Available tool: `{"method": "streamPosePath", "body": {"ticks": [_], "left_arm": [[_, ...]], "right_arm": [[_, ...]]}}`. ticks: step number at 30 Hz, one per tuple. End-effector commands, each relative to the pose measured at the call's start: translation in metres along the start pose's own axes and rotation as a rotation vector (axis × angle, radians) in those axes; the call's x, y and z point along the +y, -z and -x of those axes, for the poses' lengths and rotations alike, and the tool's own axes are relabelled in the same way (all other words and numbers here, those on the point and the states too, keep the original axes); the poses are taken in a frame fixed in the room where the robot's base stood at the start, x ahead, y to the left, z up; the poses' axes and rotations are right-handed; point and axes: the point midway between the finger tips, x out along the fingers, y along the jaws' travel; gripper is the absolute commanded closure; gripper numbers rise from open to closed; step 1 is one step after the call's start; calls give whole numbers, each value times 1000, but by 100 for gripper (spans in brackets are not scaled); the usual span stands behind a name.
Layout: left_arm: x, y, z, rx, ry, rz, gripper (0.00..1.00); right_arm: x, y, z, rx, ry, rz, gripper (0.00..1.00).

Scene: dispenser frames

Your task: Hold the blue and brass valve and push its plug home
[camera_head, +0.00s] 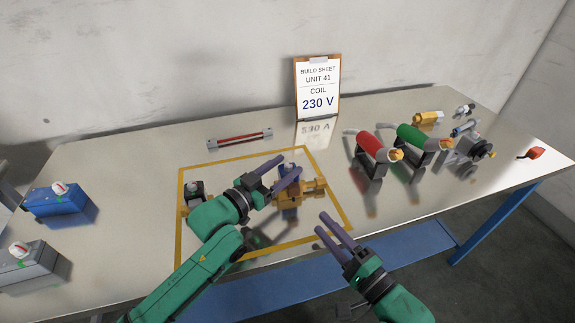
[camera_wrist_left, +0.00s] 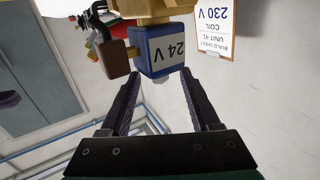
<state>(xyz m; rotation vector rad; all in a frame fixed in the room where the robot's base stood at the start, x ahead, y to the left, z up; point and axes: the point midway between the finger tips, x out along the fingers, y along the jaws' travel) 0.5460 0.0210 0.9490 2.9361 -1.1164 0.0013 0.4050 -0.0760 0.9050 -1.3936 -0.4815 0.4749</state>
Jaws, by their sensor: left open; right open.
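The blue and brass valve (camera_head: 313,187) stands inside the yellow outline, partly hidden behind my left gripper. In the left wrist view its blue coil (camera_wrist_left: 160,50) has a white face reading 24 V, with the brass body (camera_wrist_left: 150,10) above it in the picture. My right gripper (camera_head: 323,224) is open and empty, in front of the valve, nearer the table's front edge.
A build sheet (camera_head: 318,88) reading COIL 230 V stands at the back. A red gauge strip (camera_head: 240,137) lies behind the yellow outline (camera_head: 180,240). Red (camera_head: 371,147) and green (camera_head: 412,137) handled tools stand at the right. Blue (camera_head: 60,203) and grey (camera_head: 30,265) boxes are at the left.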

Motion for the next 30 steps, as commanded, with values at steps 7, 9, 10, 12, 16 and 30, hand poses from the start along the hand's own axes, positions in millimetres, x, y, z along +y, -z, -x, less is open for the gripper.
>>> {"method": "streamPosePath", "body": {"ticks": [7, 9, 10, 12, 16, 30], "left_arm": [[0, -1, -18, -3, -1, 0, 37], [0, -1, -18, -3, -1, 0, 37], [1, -1, -18, -2, -1, 0, 37], [0, -1, -18, -2, -1, 0, 41], [0, -1, -17, -2, -1, -1, 91], [0, -1, -17, -2, -1, -1, 100]], "right_arm": [[0, 0, 0, 0, 0, 0, 50], [0, 0, 0, 0, 0, 0, 50], [0, 0, 0, 0, 0, 0, 50], [0, 0, 0, 0, 0, 0, 50], [0, 0, 0, 0, 0, 0, 50], [0, 0, 0, 0, 0, 0, 50]]}}
